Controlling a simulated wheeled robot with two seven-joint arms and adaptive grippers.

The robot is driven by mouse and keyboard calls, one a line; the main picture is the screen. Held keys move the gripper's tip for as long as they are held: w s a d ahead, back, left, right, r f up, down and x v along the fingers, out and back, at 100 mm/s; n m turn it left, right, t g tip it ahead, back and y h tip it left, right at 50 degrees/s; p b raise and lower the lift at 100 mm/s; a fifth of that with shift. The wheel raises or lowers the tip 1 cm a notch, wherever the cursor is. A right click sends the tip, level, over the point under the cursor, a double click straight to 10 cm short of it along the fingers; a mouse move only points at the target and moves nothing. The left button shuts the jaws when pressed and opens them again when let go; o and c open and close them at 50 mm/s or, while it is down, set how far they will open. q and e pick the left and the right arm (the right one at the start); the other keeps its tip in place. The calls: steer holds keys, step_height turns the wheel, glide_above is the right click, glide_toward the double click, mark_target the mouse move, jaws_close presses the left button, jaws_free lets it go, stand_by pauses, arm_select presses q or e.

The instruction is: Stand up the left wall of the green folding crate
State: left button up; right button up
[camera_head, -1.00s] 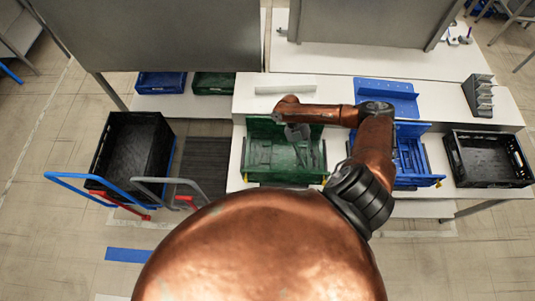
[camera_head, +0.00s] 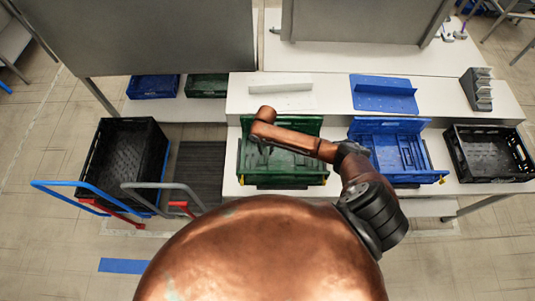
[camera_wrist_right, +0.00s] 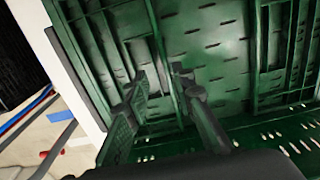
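The green folding crate (camera_head: 283,180) sits on the white table in the head view. Its far wall (camera_head: 308,125) stands up, and folded panels lie flat inside it. My right arm reaches over it from the right, with the wrist above its left part; the wrist hides the fingers there. In the right wrist view my right gripper (camera_wrist_right: 160,78) is open, its two fingers apart with nothing held. The fingers are over the green slotted panels (camera_wrist_right: 215,45), near the crate's left side; contact cannot be told. My left gripper is not in view.
A blue folding crate (camera_head: 405,178) stands to the right, and a black crate (camera_head: 490,178) beyond it. A large black bin (camera_head: 103,180) and cart handles (camera_head: 100,190) are at the left. A white angled piece (camera_head: 280,100) lies behind the green crate.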

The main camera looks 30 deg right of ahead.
mark_target(266, 155)
steer(key=shift+f, duration=2.15)
steer(key=shift+s, duration=0.1)
steer(key=shift+c, duration=0.3)
jaws_close()
